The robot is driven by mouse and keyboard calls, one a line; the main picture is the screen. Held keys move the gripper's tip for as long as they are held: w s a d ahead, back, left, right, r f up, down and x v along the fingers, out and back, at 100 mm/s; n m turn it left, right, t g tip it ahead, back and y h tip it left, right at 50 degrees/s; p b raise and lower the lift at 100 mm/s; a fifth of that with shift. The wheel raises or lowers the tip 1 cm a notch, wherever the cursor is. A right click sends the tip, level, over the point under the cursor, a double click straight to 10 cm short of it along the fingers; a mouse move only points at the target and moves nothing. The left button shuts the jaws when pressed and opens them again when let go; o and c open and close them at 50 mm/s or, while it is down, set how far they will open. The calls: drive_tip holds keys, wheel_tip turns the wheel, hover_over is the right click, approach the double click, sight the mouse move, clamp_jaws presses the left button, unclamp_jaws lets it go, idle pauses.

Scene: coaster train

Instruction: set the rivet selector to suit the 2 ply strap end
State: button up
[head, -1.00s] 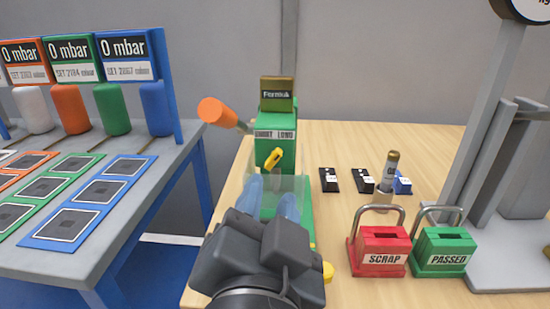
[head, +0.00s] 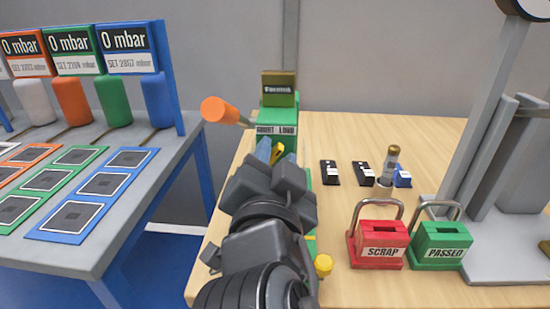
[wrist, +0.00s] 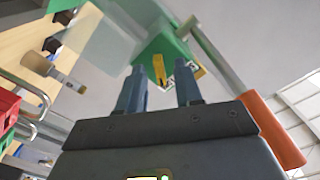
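The green rivet press (head: 279,116) stands on the wooden bench, with a label reading SHORT and LONG (head: 277,129). Its yellow selector (head: 277,153) is below the label, partly hidden by my gripper. In the wrist view the selector (wrist: 162,69) shows between the two blue fingertips, with a gap on each side. My gripper (head: 270,152) is open in front of the press; it also shows in the wrist view (wrist: 160,80). Whether the fingers reach past the selector is unclear. Small black pieces with white blocks (head: 329,173) lie right of the press; their ply is not readable.
An orange-ended lever (head: 219,110) sticks out left of the press. A red SCRAP box (head: 380,246) and a green PASSED box (head: 440,246) stand at right. A grey side table (head: 75,245) is at left.

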clamp_jaws()
drive_tip(key=shift+n, duration=0.4)
drive_tip(key=n+p, duration=0.1)
drive_tip(key=n, duration=0.2)
drive_tip(key=shift+r+n, duration=0.1)
drive_tip(key=shift+n, duration=0.3)
drive_tip(key=n+p, duration=0.2)
drive_tip(key=n, duration=0.1)
drive_tip(key=shift+a+n, duration=0.1)
drive_tip(key=shift+n, duration=0.2)
drive_tip(key=n+p, duration=0.2)
drive_tip(key=n, duration=0.2)
drive_tip(key=shift+a+n+p, duration=0.1)
drive_tip(key=shift+n+p, duration=0.3)
drive_tip(key=shift+n, duration=0.4)
drive_tip(key=shift+o, duration=0.4)
unclamp_jaws()
